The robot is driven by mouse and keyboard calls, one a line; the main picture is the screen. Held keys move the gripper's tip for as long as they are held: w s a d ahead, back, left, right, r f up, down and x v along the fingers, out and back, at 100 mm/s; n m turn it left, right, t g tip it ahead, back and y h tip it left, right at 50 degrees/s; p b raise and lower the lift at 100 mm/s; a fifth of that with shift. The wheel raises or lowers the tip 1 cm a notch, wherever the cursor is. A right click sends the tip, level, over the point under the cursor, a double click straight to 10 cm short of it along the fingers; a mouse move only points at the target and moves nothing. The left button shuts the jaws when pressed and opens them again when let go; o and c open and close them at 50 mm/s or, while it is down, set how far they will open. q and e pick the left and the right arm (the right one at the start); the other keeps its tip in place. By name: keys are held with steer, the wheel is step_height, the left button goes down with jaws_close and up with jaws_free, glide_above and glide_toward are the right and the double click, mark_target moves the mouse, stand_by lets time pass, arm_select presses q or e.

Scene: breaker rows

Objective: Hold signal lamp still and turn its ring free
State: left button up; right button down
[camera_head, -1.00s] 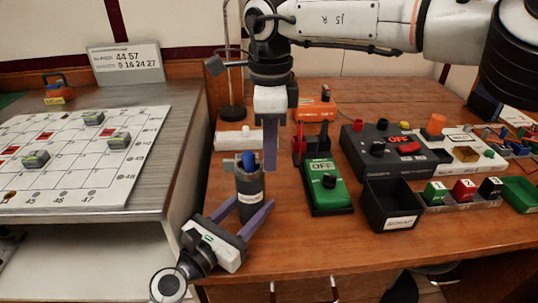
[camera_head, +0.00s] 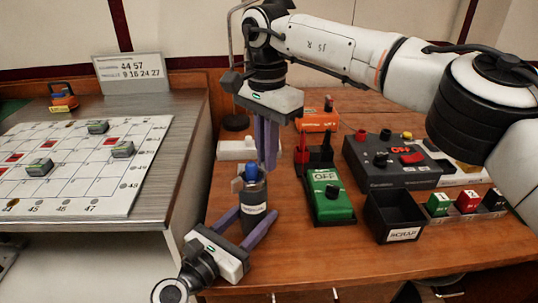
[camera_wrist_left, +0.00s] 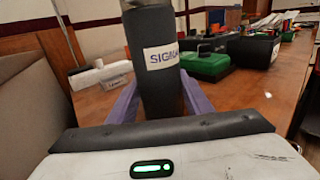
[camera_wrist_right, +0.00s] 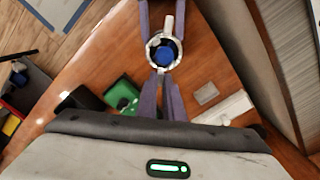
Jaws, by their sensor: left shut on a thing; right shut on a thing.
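The signal lamp (camera_head: 254,207) stands upright at the bench's left front, a dark cylinder with a white label and a blue top (camera_head: 250,173). In the left wrist view its dark body (camera_wrist_left: 158,90) fills the middle. My left gripper (camera_head: 250,219) is shut on the body, one finger on each side. My right gripper (camera_head: 267,167) reaches down from above, shut at the lamp's top. In the right wrist view its fingertips (camera_wrist_right: 163,72) are at the edge of the pale ring (camera_wrist_right: 152,50) around the blue lens (camera_wrist_right: 164,55). The exact contact on the ring is partly hidden.
A green OFF box (camera_head: 330,200) stands just right of the lamp. A black scrap bin (camera_head: 396,213) and a dark control box (camera_head: 390,165) stand farther right. A white block (camera_head: 237,149) lies behind the lamp. The numbered board (camera_head: 80,190) is on the left.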

arm_select(q)
steer(key=shift+d, duration=0.15)
arm_select(e)
steer(key=shift+a+n, duration=0.35)
steer(key=shift+n, duration=0.05)
steer(key=c, duration=1.9)
jaws_free()
steer(key=shift+o, duration=0.2)
steer(key=shift+r, duration=0.2)
arm_select(q)
steer(key=shift+a, duration=0.2)
arm_select(e)
step_height(320, 180, up, 7)
steer(key=shift+d+r, duration=0.1)
